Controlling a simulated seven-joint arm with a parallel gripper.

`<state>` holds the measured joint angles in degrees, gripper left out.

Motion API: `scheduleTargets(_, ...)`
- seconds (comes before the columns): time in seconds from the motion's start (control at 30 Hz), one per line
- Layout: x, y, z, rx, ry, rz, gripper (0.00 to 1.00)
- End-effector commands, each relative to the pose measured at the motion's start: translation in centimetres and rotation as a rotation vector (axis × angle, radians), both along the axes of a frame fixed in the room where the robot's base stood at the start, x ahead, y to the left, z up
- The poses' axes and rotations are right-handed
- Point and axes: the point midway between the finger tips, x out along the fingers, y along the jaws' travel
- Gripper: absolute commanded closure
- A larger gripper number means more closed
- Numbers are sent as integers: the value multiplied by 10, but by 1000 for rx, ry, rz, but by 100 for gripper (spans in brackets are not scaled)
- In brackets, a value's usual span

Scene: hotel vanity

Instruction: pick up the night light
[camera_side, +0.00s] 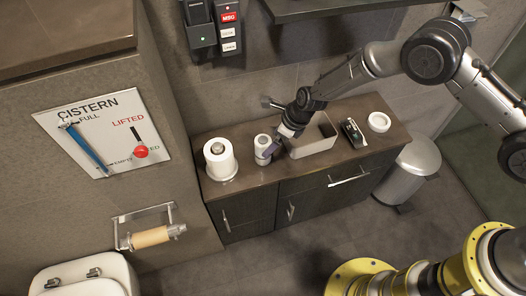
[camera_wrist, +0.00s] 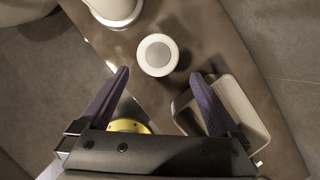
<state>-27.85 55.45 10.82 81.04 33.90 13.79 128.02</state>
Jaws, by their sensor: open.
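The night light (camera_side: 262,142) appears to be the small white cylinder standing upright on the brown vanity top (camera_side: 245,182), between the white roll and the open box. In the wrist view it is a round white shape with a grey-white top (camera_wrist: 157,54). My gripper (camera_side: 269,153) is at its right side in the side view, and a finger hides part of it. In the wrist view my gripper (camera_wrist: 159,73) is open, with one dark finger on each side and the night light centred just beyond the fingertips. No contact is visible.
A white roll (camera_side: 220,161) stands close on the left. An open grey rectangular box (camera_side: 315,138) is close on the right. Further right are a small black object (camera_side: 352,132) and a white round dish (camera_side: 379,122). The wall is behind, with a shelf (camera_side: 330,9) above.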

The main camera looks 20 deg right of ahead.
Motion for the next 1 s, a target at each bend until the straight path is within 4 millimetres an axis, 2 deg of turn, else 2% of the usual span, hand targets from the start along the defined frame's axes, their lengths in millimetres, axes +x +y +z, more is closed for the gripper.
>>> scheduleTargets(0.1,4,4,-13,0,0,1,2)
scheduleTargets(0.37,8,11,-26,0,-1,2,2)
scheduleTargets(0.7,18,28,-59,0,-1,1,2)
scheduleTargets(1.0,19,29,-62,1,-2,1,2)
